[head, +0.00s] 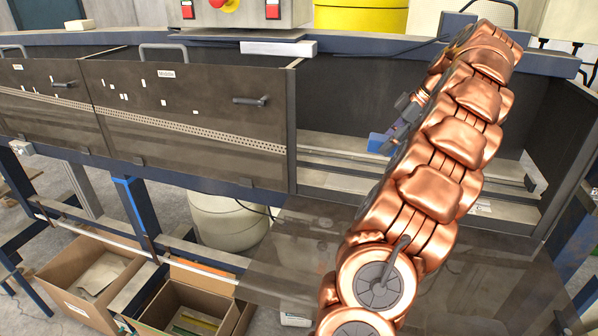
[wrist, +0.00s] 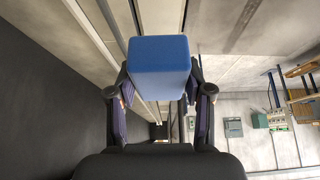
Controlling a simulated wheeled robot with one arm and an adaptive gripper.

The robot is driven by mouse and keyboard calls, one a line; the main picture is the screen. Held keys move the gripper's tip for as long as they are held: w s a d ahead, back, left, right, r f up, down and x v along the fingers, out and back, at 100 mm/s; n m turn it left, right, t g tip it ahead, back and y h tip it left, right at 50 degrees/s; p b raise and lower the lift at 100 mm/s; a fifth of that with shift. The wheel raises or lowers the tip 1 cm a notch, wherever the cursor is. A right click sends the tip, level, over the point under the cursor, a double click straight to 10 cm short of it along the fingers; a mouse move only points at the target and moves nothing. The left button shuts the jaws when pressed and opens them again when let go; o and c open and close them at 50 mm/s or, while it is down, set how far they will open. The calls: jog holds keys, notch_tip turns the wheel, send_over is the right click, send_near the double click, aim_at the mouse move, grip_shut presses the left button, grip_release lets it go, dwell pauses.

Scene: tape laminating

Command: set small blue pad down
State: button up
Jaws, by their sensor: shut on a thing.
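The small blue pad (wrist: 158,56) is a blue block in the middle of the wrist view, between the two fingers of my gripper (wrist: 159,95). The gripper is shut on it. In the head view, part of the blue pad (head: 377,142) shows just left of my copper-coloured arm. My gripper (head: 392,128) is there mostly hidden behind the arm. The pad is inside the open right-hand bay of the machine, close above or at the pale rail (head: 345,146); I cannot tell whether it touches.
Dark panels with handles, one marked "Middle" (head: 180,110), close the bays to the left. A dark see-through panel (head: 300,250) hangs low in front of the open bay. Cardboard boxes (head: 85,275) stand on the floor at lower left. A control box (head: 245,12) sits on top.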

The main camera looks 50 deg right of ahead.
jog(key=w+a+b, duration=0.2)
jog(key=w+a, duration=0.2)
jog(key=w, duration=0.4)
jog(key=w+a+b, duration=0.3)
jog(key=w+a, duration=0.2)
jog(key=w, duration=0.4)
jog(key=b, duration=0.3)
send_over(303, 176)
jog(key=s+d, duration=0.1)
jog(key=s, duration=0.1)
notch_tip(303, 176, down, 5)
jog(key=shift+f, duration=0.1)
jog(key=shift+d+f+p, duration=0.1)
jog(key=shift+f+p, duration=0.5)
jog(key=shift+f, duration=1.75)
jog(key=shift+w+f, duration=0.25)
jog(key=shift+f, duration=0.4)
jog(key=o, duration=1.2)
jog(key=shift+p, duration=0.6)
